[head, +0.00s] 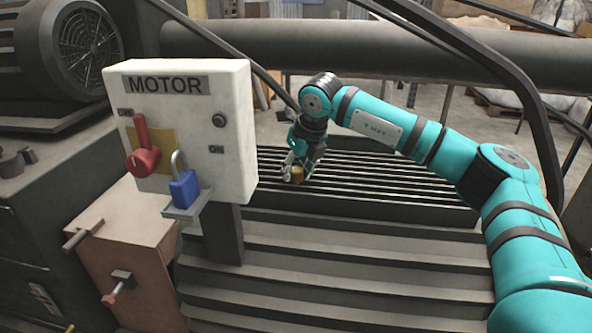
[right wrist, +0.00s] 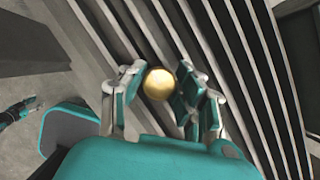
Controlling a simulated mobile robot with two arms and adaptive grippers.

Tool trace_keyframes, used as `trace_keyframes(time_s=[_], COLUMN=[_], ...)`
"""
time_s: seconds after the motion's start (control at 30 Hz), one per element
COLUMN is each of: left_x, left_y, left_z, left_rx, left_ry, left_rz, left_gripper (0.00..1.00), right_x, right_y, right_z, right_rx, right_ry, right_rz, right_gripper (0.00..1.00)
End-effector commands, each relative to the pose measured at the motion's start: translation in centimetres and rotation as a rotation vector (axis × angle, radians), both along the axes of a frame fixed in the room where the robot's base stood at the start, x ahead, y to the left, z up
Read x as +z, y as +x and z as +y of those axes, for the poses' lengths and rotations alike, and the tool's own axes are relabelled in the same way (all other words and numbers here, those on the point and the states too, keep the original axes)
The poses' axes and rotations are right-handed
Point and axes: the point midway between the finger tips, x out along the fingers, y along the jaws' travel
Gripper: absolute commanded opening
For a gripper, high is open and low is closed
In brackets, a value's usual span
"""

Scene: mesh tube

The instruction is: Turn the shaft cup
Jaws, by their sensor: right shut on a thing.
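A small brass-coloured round piece, which looks like the shaft cup (head: 296,174), shows just beyond the motor box, over the slatted metal top. In the right wrist view the cup (right wrist: 159,84) is a smooth golden round shape. My right gripper (head: 301,158) reaches in from the right and is shut on the cup. In the right wrist view, the fingers of my right gripper (right wrist: 160,75) stand on either side of it. What the cup sits on is hidden. My left gripper does not show in the head view.
A white MOTOR box (head: 228,130) with a red lever (head: 143,160) and a blue padlock (head: 184,189) stands left of my gripper. A thick dark pipe (head: 250,48) crosses behind my arm. Metal slats (head: 380,265) fill the foreground. A large fan motor (head: 75,45) is at upper left.

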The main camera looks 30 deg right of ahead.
Motion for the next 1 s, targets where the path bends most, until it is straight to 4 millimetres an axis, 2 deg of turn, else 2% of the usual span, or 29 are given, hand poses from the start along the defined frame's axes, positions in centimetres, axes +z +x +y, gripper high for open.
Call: trace_keyframes(time_s=[0.27, 0.3, 0.47, 0.77, 0.87, 1.0], left_x=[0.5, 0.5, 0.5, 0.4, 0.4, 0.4], left_y=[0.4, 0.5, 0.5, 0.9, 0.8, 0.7], left_z=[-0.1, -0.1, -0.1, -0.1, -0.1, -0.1], left_rx=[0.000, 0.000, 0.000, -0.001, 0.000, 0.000], left_ry=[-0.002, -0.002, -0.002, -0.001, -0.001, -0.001], left_rz=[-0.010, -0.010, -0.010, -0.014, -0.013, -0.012], left_gripper=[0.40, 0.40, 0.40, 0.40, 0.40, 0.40], right_x=[0.0, 0.0, 0.0, 0.2, 1.1, 3.4], right_y=[0.0, 0.0, 0.0, 0.0, -0.3, -1.3], right_z=[0.0, 0.0, 0.0, 0.0, 0.0, -0.1], right_rx=[-0.012, -0.012, -0.012, -0.012, -0.012, -0.011], right_ry=[0.000, 0.000, 0.000, 0.001, 0.001, 0.001], right_rz=[-0.001, -0.001, -0.001, -0.002, -0.003, -0.005], right_gripper=[0.00, 0.34, 0.55, 0.55, 0.55, 0.55])
